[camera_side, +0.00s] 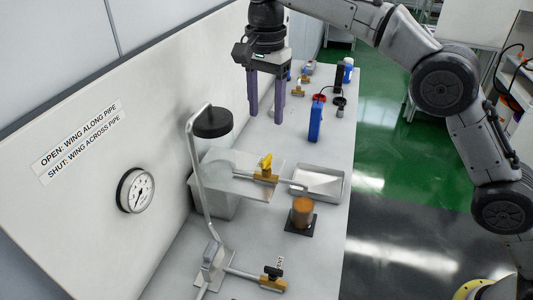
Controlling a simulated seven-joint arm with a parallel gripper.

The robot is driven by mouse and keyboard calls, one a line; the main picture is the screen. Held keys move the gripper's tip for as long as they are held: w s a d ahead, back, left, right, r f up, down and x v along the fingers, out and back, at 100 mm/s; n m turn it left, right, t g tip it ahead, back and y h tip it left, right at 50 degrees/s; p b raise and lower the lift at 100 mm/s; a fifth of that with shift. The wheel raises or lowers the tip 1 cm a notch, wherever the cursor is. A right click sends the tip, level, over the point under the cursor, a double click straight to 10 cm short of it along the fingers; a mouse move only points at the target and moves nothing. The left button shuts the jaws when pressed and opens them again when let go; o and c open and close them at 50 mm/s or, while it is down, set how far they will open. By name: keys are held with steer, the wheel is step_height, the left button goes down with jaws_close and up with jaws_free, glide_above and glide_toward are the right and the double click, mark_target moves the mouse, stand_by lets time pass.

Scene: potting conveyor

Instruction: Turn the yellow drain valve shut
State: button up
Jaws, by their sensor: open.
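The yellow drain valve (266,163) has a yellow wing on a brass body, on a thin pipe that runs over the metal tray. The wing appears to stand up at an angle to the pipe; its exact alignment is too small to tell. My gripper (266,119) points down with its two purple fingers apart and empty. It is above and behind the valve, clear of it. A sign (80,142) on the panel reads open with wing along pipe, shut with wing across pipe.
A black-handled valve (272,273) is in front. A blue block (316,121) stands behind.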

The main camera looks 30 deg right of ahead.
mark_target(267, 158)
step_height(267, 158, down, 12)
steer(key=shift+f, duration=0.1)
stand_by(0.4)
jaws_close()
